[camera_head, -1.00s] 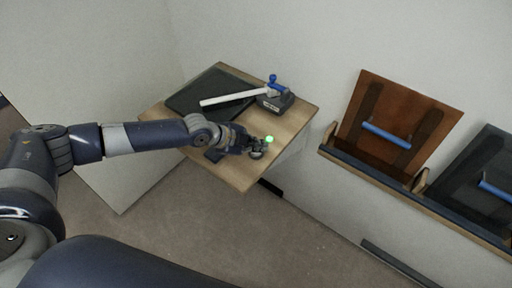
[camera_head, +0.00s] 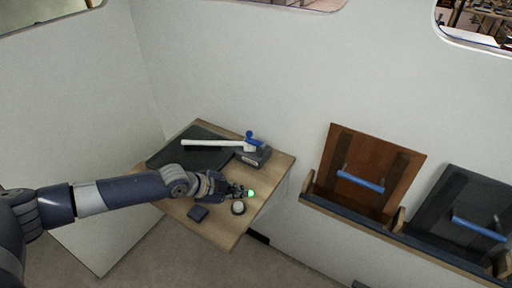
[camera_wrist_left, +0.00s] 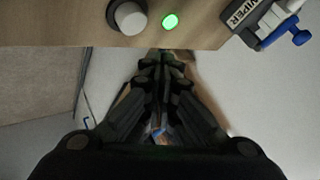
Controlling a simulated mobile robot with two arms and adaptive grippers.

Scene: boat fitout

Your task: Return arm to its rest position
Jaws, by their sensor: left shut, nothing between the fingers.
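My left gripper (camera_head: 237,190) is shut and empty, above the wooden table near its front right side. My left arm reaches in from the left. In the left wrist view the gripper's fingers (camera_wrist_left: 163,62) are together just off the table edge. A round knob (camera_head: 238,208) with a white top stands near the fingers, apart from them, and also shows in the left wrist view (camera_wrist_left: 130,18). A lit green button (camera_head: 250,193) is beside it, also in the left wrist view (camera_wrist_left: 170,21). My right gripper is not in view.
A wall rack (camera_head: 345,222) at right holds brown and dark boards with blue handles.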

